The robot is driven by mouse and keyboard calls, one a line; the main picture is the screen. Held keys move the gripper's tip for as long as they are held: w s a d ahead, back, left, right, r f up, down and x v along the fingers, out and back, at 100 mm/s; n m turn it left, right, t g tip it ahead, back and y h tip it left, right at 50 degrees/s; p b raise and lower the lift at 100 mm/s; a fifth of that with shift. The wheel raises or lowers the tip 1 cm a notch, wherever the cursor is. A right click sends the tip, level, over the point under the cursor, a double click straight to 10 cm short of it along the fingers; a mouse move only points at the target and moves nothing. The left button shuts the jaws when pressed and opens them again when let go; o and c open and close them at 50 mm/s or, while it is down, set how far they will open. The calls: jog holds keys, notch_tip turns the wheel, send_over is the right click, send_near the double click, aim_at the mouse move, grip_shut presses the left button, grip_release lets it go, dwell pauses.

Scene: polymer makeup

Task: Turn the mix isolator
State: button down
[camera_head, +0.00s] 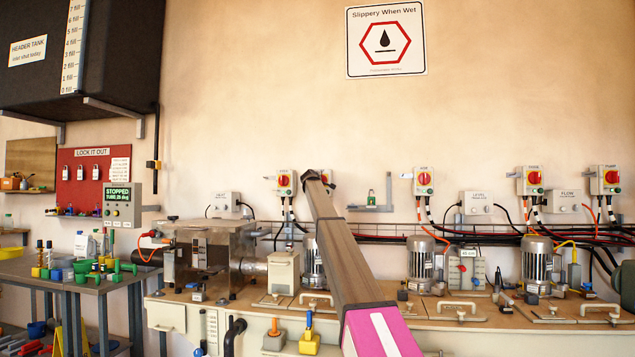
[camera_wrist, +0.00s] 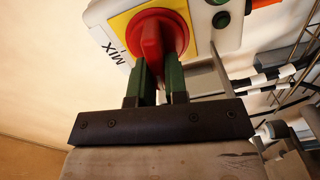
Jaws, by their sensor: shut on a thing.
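The mix isolator is a red rotary knob (camera_wrist: 152,38) on a yellow plate (camera_wrist: 118,22), set in a pale box lettered MIX. In the wrist view its raised handle stands roughly upright in the picture, with its lower end between my fingers. My gripper (camera_wrist: 161,72) has its two green fingers closed on either side of the handle. In the head view the isolator box (camera_head: 329,174) is on the wall, partly covered by my arm and gripper. The gripper's hold on the knob is hidden there.
Similar red-knobbed isolators stand to the left (camera_head: 283,180) and right (camera_head: 423,178), with others farther right. A green padlock (camera_head: 371,199) hangs on a wall bracket. Cables and a rail (camera_head: 385,233) run below, above a bench with motors (camera_head: 420,258) and a clear tank (camera_head: 213,252).

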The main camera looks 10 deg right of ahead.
jog(key=shift+n, duration=0.3)
dwell(0.4)
jog(key=c, duration=1.1)
grip_release()
jog(key=shift+c, duration=0.2)
jog(key=v, duration=1)
jog(key=shift+s+a, duration=0.15)
jog(key=shift+s, duration=0.25)
